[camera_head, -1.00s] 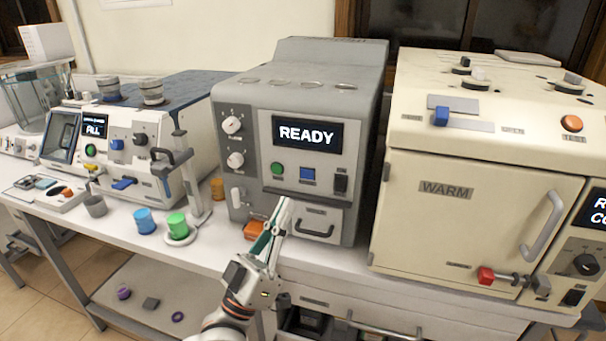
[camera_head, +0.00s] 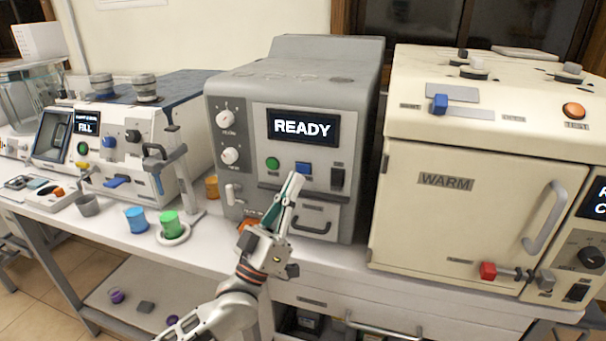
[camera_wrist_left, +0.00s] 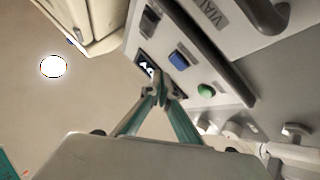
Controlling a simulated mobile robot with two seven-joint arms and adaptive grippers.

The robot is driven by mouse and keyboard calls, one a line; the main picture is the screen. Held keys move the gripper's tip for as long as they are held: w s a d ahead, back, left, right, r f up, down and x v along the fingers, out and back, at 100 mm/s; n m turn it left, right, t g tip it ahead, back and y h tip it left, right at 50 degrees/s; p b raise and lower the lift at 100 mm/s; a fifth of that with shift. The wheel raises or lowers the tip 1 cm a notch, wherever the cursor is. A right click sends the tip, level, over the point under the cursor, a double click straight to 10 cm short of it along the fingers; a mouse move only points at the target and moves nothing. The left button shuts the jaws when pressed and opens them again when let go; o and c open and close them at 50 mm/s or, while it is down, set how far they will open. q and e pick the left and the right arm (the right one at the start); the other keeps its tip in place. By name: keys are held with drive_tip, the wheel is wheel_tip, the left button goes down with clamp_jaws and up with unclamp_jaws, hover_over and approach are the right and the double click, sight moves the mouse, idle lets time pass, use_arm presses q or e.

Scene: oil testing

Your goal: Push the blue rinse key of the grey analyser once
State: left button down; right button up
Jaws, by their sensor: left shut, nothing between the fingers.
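The grey analyser (camera_head: 294,88) stands in the middle of the bench, its screen (camera_head: 304,127) reading READY. Its blue rinse key (camera_head: 303,168) sits below the screen, between a green button (camera_head: 272,163) and a dark switch (camera_head: 338,178). In the left wrist view the blue key (camera_wrist_left: 179,61) shows beyond the fingertips. My left gripper (camera_head: 295,178) is shut and empty, its tips just below and left of the key in the head view. I cannot tell whether they touch the panel. The left gripper (camera_wrist_left: 160,88) also shows in its wrist view. My right gripper is not in view.
A drawer handle (camera_head: 310,226) juts out below the key. A cream oven marked WARM (camera_head: 450,220) stands close on the right. A white machine (camera_head: 130,140), a blue cup (camera_head: 137,220) and a green cup (camera_head: 170,224) are on the left.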

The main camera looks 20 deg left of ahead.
use_arm(q)
drive_tip(key=shift+w, duration=0.75)
idle(0.6)
drive_tip(key=shift+w, duration=0.1)
drive_tip(key=shift+w, duration=0.35)
idle(0.4)
drive_tip(key=shift+w, duration=0.35)
idle(0.6)
drive_tip(key=shift+s+r, duration=0.1)
drive_tip(key=shift+s+p, duration=0.35)
drive_tip(key=shift+s, duration=0.4)
